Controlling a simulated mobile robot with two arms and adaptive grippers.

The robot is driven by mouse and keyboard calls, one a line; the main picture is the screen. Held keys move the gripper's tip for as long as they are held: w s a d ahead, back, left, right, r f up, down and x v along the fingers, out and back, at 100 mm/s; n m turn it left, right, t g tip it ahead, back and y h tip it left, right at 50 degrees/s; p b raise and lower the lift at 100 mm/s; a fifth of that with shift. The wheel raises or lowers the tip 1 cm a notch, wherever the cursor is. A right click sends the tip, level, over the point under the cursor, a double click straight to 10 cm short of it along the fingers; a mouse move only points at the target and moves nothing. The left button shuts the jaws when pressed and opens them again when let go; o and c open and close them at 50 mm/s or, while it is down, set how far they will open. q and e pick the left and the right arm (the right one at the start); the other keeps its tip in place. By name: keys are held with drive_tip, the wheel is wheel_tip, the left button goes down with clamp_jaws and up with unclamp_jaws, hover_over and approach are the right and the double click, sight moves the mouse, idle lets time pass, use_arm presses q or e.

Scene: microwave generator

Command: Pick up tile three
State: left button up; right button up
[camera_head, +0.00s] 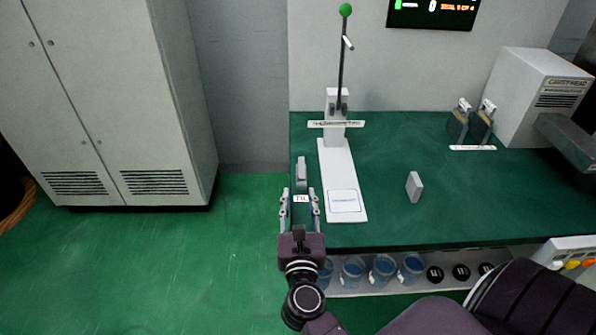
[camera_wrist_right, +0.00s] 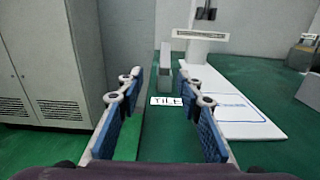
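A small grey upright tile (camera_head: 301,172) stands near the left edge of the green table; it also shows in the right wrist view (camera_wrist_right: 166,68). A white label (camera_head: 302,198) in front of it begins "TIL"; its number is not readable. A second grey tile (camera_head: 414,186) stands apart to the right, with no readable number. I cannot tell which is tile three. My right gripper (camera_head: 300,193) is open, its fingers on either side of the label, with the first tile just beyond the fingertips. In the wrist view nothing is between the blue pads. My left gripper is not in view.
A lever stand (camera_head: 337,115) with a white base (camera_head: 340,170) is close to the right of my gripper. Blue jars (camera_head: 382,270) sit on a shelf below the table (camera_head: 455,200). A grey cabinet (camera_head: 110,100) stands left. The floor (camera_head: 130,265) between is clear.

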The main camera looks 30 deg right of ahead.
sight(300, 176)
drive_tip(key=p+x, duration=0.1)
drive_tip(key=x, duration=0.5)
drive_tip(key=shift+d, duration=0.1)
drive_tip(key=shift+w+d+r+p, duration=0.1)
drive_tip(key=shift+w+d+p, duration=0.3)
drive_tip(key=shift+w+p, duration=0.1)
drive_tip(key=x, duration=0.3)
drive_tip(key=shift+w+d+p, duration=0.1)
drive_tip(key=shift+d+p, duration=0.25)
drive_tip(key=shift+p, duration=0.05)
drive_tip(key=shift+w+d, duration=0.2)
drive_tip(key=shift+w, duration=0.15)
clamp_jaws()
